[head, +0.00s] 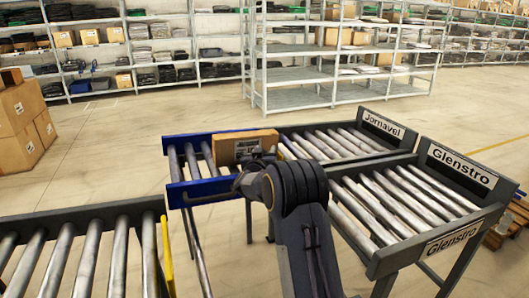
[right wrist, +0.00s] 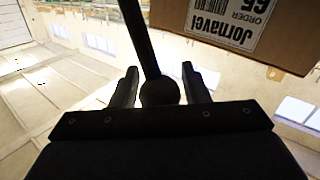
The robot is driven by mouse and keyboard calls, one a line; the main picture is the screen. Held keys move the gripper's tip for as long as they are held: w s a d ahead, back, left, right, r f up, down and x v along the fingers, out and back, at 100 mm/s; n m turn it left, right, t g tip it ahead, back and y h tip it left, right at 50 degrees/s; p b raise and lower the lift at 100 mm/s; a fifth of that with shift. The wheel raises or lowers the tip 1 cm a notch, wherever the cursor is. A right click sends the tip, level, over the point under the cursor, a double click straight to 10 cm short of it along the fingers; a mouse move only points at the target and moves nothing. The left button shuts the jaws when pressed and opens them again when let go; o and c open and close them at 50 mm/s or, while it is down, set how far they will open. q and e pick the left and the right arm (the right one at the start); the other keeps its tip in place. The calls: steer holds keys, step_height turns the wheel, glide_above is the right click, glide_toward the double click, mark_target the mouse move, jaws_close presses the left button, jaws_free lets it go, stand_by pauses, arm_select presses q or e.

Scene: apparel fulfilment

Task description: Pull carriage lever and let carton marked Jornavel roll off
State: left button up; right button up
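The brown carton (head: 243,147) sits on the blue carriage (head: 176,196), at its right end beside the Jornavel lane (head: 330,143). The carton shows at the top of the right wrist view (right wrist: 235,25) with an upside-down label reading Jornavel. The carriage lever (right wrist: 140,40) is a dark rod with a round knob. My right gripper (right wrist: 160,78) has its fingers on either side of the knob, and they look open with narrow gaps. In the head view my right gripper (head: 247,180) is at the carriage's front side, partly hidden by its wrist. My left gripper is not in view.
The Jornavel sign (head: 383,125) stands at that lane's far end. A Glenstro lane (head: 400,198) lies in front of it. An infeed roller conveyor (head: 85,262) is at lower left. Stacked cartons (head: 18,118) stand at the left, and shelves (head: 320,75) stand behind open floor.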

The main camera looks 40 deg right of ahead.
jaws_close()
